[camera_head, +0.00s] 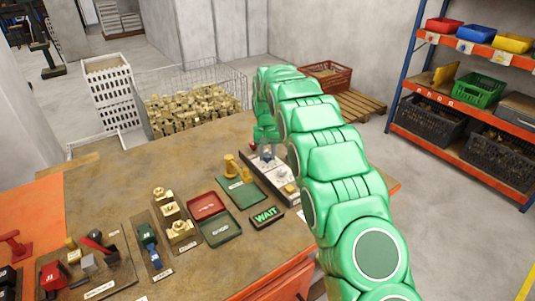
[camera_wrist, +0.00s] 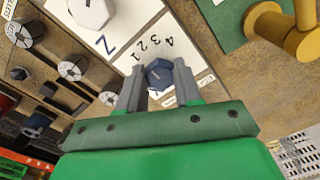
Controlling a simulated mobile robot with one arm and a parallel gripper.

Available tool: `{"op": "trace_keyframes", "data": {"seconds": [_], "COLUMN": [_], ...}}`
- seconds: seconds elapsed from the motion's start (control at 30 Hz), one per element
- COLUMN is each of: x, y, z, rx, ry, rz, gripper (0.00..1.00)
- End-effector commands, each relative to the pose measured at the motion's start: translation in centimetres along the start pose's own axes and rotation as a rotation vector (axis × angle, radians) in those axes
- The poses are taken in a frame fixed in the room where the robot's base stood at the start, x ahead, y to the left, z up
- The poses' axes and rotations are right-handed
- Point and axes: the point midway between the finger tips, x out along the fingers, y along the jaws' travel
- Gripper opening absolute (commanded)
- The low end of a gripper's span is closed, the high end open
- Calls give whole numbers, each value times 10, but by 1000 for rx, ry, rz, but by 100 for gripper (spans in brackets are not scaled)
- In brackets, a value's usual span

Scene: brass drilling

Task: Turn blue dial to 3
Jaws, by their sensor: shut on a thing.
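The blue dial (camera_wrist: 159,74) sits on a white panel (camera_wrist: 128,63) in the wrist view. The figures 1 to 4 are printed in an arc beside it. My gripper (camera_wrist: 158,68) has one finger on each side of the dial and is shut on it. Which figure the dial points to I cannot tell. In the head view, the panel (camera_head: 262,178) lies on the table, partly behind my green arm. A small bluish shape on it (camera_head: 266,154) looks like the dial. The fingertips are hard to make out there.
A yellow-brass part (camera_wrist: 298,40) stands on a green mat (camera_wrist: 230,22) close to the gripper. A WAIT sign (camera_head: 266,216), a red and green tray (camera_head: 221,230) and several brass parts share the table (camera_head: 120,190). A wire bin of brass pieces (camera_head: 190,110) stands behind.

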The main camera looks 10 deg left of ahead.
Motion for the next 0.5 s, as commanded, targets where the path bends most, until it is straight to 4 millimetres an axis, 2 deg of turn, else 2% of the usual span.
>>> {"op": "trace_keyframes", "data": {"seconds": [0.5], "x": [-1], "y": [-2], "z": [-1], "rx": [405], "ry": [2], "rz": [-1], "gripper": [4]}}
